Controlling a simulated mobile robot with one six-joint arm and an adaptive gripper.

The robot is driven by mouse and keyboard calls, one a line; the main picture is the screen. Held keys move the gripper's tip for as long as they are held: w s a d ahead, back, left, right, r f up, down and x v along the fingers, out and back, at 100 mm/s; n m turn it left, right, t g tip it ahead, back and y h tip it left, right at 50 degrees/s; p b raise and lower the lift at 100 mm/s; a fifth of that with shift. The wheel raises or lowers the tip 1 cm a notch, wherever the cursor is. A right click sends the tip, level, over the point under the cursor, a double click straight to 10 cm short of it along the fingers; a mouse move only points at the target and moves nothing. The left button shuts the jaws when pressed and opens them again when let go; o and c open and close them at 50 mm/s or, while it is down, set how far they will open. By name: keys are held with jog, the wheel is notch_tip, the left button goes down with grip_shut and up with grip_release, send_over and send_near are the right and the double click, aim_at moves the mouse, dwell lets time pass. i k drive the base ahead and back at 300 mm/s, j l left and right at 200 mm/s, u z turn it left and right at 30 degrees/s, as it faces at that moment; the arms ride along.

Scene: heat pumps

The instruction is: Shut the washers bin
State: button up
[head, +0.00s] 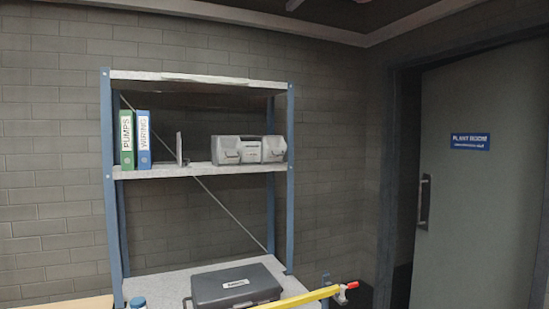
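No washers label is readable, so I cannot tell for certain which container is the washers bin. Small grey bins (248,150) stand side by side at the right end of the middle shelf. Their fronts look grey and their labels are too small to read. I cannot tell whether any of them is open. A dark grey case (234,284) with a white label lies on the lower shelf, and its lid looks shut. My gripper is not in view.
The shelf unit (200,172) has blue posts. A green PUMPS binder (126,140) and a blue WIRING binder (143,139) stand at left. A yellow bar (305,297) with a red end crosses in front of the lower shelf. A door (480,190) is at right.

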aim_at(277, 145)
jog(key=i+z, duration=0.1)
jog(key=i, duration=0.35)
jog(key=i+j+z, duration=0.1)
jog(key=i, duration=0.35)
